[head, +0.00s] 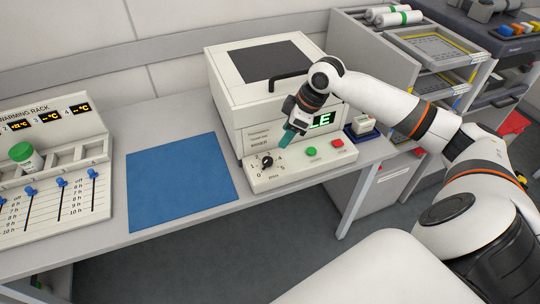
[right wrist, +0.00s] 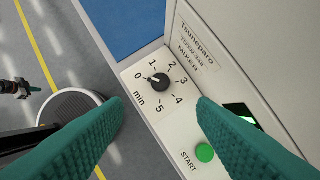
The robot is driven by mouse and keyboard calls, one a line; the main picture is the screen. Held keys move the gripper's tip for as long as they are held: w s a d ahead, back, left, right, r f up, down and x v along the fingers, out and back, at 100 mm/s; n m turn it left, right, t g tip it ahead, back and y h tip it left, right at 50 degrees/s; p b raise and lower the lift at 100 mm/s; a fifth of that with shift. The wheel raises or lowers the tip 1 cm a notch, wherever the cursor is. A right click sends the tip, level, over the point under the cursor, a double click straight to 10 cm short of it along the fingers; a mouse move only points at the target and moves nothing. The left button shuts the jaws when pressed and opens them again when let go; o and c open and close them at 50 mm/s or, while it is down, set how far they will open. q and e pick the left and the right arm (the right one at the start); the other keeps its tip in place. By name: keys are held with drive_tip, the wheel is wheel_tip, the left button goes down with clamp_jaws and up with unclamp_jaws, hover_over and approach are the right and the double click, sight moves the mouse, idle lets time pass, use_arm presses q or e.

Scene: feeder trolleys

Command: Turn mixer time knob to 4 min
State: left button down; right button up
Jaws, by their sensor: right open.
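My right gripper (head: 285,139) has teal fingers and is just above and right of the knob in the head view. In the right wrist view its fingers (right wrist: 160,128) are apart and empty, with the knob beyond them, untouched. My left gripper does not show in the head view.
A green START button (head: 311,152) and a red button (head: 337,143) sit right of the knob. A partly hidden green display (head: 322,121) is above them. A blue mat (head: 180,180) and a warming rack (head: 55,150) with a green-capped jar (head: 25,157) are left.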

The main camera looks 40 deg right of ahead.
sight(268, 159)
drive_tip(key=x, duration=1.1)
drive_tip(key=shift+w+a+f, duration=0.1)
drive_tip(key=shift+w+f, duration=0.1)
drive_tip(key=shift+f, duration=0.15)
